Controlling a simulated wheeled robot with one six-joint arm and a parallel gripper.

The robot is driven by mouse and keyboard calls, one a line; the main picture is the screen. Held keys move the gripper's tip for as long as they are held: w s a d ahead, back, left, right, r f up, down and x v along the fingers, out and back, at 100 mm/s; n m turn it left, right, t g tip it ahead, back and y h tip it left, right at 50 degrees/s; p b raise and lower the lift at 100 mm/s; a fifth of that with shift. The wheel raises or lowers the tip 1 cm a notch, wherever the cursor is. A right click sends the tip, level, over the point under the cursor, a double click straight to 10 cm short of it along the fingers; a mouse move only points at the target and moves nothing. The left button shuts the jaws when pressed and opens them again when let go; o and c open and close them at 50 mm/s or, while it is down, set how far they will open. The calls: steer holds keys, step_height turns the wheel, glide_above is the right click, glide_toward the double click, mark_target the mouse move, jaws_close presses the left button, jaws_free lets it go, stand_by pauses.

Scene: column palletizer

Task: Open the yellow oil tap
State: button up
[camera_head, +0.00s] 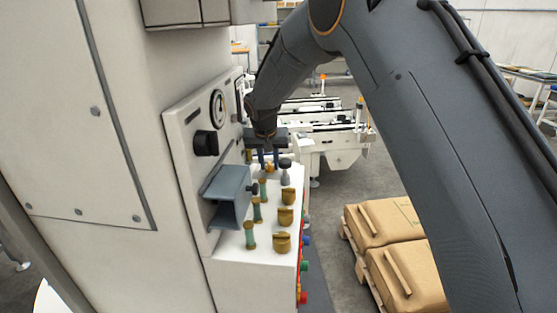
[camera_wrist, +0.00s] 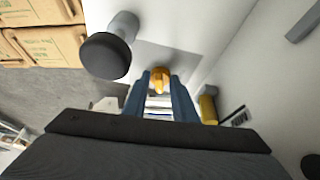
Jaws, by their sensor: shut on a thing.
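The yellow oil tap (camera_wrist: 160,76) shows in the wrist view between the tips of my gripper's two blue fingers. My gripper (camera_wrist: 160,90) is shut on it. In the head view my gripper (camera_head: 269,160) points down at the far end of the white panel top, and only a small yellow bit of the tap (camera_head: 270,169) shows between the fingers. The tap's base and the exact turn of its handle are hard to make out.
A black round knob on a grey stem (camera_wrist: 107,55) stands close beside my fingers; it also shows in the head view (camera_head: 285,163). Several brass knobs (camera_head: 285,217) and green-and-brass cylinders (camera_head: 257,211) stand nearer. A grey box-like spout (camera_head: 227,191) juts from the panel.

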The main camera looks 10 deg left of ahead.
steer(key=shift+s+d+f, duration=0.1)
steer(key=shift+d, duration=0.05)
steer(key=o, duration=1)
steer(key=shift+o, duration=0.2)
steer(key=shift+r, duration=0.2)
steer(key=shift+r, duration=0.3)
step_height(320, 180, up, 9)
steer(key=b, duration=0.3)
steer(key=shift+d+r, duration=0.2)
